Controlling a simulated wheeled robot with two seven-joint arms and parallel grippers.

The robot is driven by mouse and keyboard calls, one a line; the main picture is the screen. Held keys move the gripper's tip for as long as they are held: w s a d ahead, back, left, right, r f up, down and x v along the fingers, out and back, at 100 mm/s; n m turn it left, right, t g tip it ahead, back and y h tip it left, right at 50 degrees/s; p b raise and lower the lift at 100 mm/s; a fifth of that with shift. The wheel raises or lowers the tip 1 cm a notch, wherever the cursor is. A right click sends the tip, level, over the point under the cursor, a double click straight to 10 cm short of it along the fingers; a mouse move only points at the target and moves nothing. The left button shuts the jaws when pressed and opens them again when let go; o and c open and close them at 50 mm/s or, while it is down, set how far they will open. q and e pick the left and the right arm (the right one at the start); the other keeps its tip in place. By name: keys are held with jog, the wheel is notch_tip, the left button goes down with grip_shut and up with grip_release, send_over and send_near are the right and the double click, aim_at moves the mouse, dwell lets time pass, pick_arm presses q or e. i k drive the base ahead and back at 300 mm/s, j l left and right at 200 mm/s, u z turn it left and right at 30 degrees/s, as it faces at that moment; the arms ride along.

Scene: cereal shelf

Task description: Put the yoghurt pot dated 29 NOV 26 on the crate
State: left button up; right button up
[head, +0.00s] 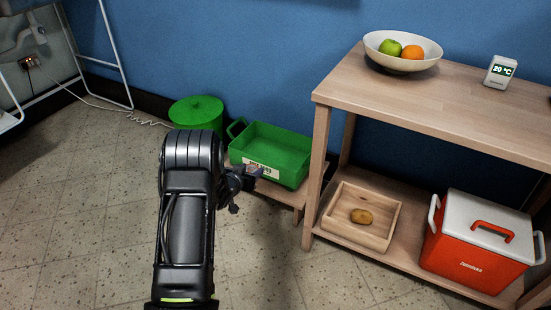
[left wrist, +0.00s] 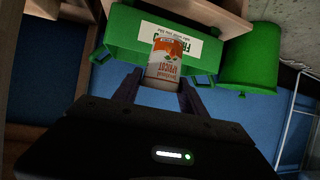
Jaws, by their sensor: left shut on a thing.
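My left gripper (left wrist: 160,88) is shut on a yoghurt pot (left wrist: 168,64) with an orange and white label reading APRICOT, seen upside down in the left wrist view. No date can be read on it. In the head view my left gripper (head: 243,182) is just in front of the green crate (head: 290,177), partly hidden by my arm; the pot is hardly visible there. The crate has a white label on its front and stands on a low wooden board. It also shows behind the pot in the left wrist view (left wrist: 122,30). My right gripper is not in view.
A green lidded bin (head: 196,112) stands left of the crate. A wooden shelf unit (head: 440,100) on the right holds a fruit bowl (head: 402,62) and a small thermometer (head: 500,72). Its lower shelf holds a wooden tray (head: 350,235) with a potato, and a red cooler (head: 475,260).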

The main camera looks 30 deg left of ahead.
aim_at(277, 156)
jog(key=i+j, duration=0.1)
jog(key=i, duration=0.35)
jog(key=i+j, duration=0.15)
jog(key=i, duration=0.3)
